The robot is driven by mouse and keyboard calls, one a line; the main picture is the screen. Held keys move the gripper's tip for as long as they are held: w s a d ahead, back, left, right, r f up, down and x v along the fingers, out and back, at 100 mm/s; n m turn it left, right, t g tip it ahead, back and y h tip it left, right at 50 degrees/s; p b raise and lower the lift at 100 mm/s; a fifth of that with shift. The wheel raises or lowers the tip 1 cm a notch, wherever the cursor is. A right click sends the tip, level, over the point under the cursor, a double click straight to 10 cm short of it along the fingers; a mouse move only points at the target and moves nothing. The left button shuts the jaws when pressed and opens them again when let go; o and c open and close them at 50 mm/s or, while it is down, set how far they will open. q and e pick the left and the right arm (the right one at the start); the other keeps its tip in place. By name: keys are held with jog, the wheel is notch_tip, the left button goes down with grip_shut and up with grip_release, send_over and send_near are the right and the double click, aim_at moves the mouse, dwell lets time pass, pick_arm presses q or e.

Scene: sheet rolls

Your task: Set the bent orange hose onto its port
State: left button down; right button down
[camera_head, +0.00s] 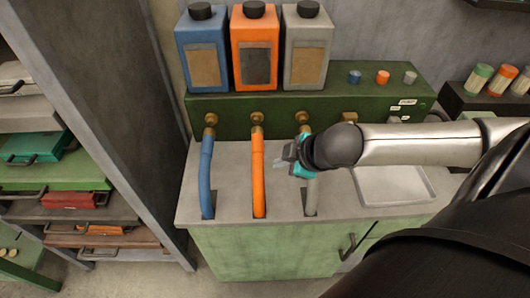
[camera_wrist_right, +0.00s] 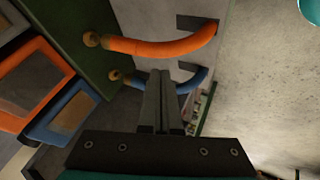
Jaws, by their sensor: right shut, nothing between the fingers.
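The orange hose (camera_head: 258,172) rises from a slot in the grey counter and its upper end meets a brass port (camera_head: 257,118) on the green block. In the right wrist view the orange hose (camera_wrist_right: 165,46) curves gently, its end against the brass port (camera_wrist_right: 91,40); how far it is seated I cannot tell. My right gripper (camera_head: 281,163) is just right of the orange hose, shut and empty, apart from it as far as I can see. Its closed fingers also show in the right wrist view (camera_wrist_right: 160,75). My left gripper is not in view.
The blue hose (camera_head: 206,172) stands left of the orange one. The grey hose (camera_head: 311,196) is partly hidden by my right gripper. Three bottles stand on the green block (camera_head: 225,107). A shallow tray (camera_head: 428,187) lies right on the counter. The counter's front is clear.

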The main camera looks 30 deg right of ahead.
aim_at(260, 141)
jog(key=shift+s+d+r, duration=0.1)
jog(key=shift+r, duration=0.55)
jog(key=b+x, duration=0.2)
jog(key=x, duration=0.8)
jog(key=shift+f, duration=0.1)
jog(key=shift+w+d, duration=0.7)
jog(key=shift+w, duration=0.35)
jog(key=shift+w+d, duration=0.4)
jog(key=shift+w, duration=0.25)
jog(key=shift+w+d, duration=0.5)
jog(key=shift+w, duration=0.3)
jog(key=shift+w+d, duration=0.5)
jog(key=shift+w, duration=0.25)
jog(key=shift+w+d, duration=0.5)
jog(key=shift+w, duration=0.3)
